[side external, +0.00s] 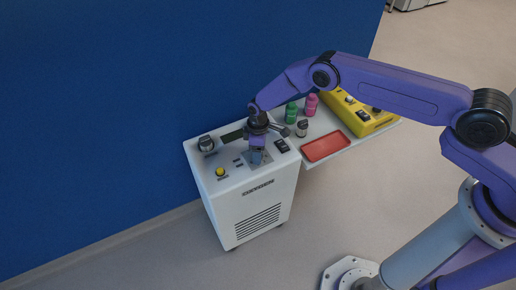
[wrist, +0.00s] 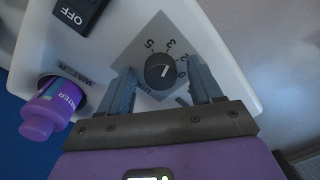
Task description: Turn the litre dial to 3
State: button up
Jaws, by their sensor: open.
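The litre dial (wrist: 166,72) is a round black knob with a white pointer line, on a grey plate (wrist: 150,35) printed with numbers including 5, 3 and 2. The number the pointer stands at is hard to read. My gripper (wrist: 160,68) is open, with one grey finger on each side of the knob; I cannot tell whether either touches it. In the side external view my gripper (side external: 257,152) is over the top of the white machine (side external: 255,205) and hides the knob.
A black OFF switch (wrist: 75,12) and a purple water bottle (wrist: 47,108) are close to the dial. A dark knob (side external: 206,143) and yellow button (side external: 220,171) are on the machine's left. A red tray (side external: 326,146), green bottle (side external: 291,112), pink bottle (side external: 310,104) and yellow box (side external: 355,112) stand right.

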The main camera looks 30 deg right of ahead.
jog(key=shift+r, duration=0.1)
notch_tip(320, 180, up, 17)
jog(key=shift+w+d, duration=0.2)
jog(key=shift+w, duration=0.1)
dwell(0.4)
jog(key=shift+r, duration=0.1)
jog(key=s+d+r, duration=0.2)
jog(key=s+r, duration=0.7)
jog(key=s+d+r, duration=0.2)
jog(key=s+r, duration=0.7)
jog(key=s+d+r, duration=0.2)
jog(key=s+d, duration=0.5)
jog(key=s, duration=0.3)
jog(key=s+d+r+n, duration=0.1)
jog(key=s+d+r, duration=0.1)
jog(key=s+d, duration=0.5)
jog(key=s, duration=0.3)
jog(key=shift+s+d+t, duration=0.25)
jog(key=shift+s+t, duration=0.05)
jog(key=shift+s, duration=0.1)
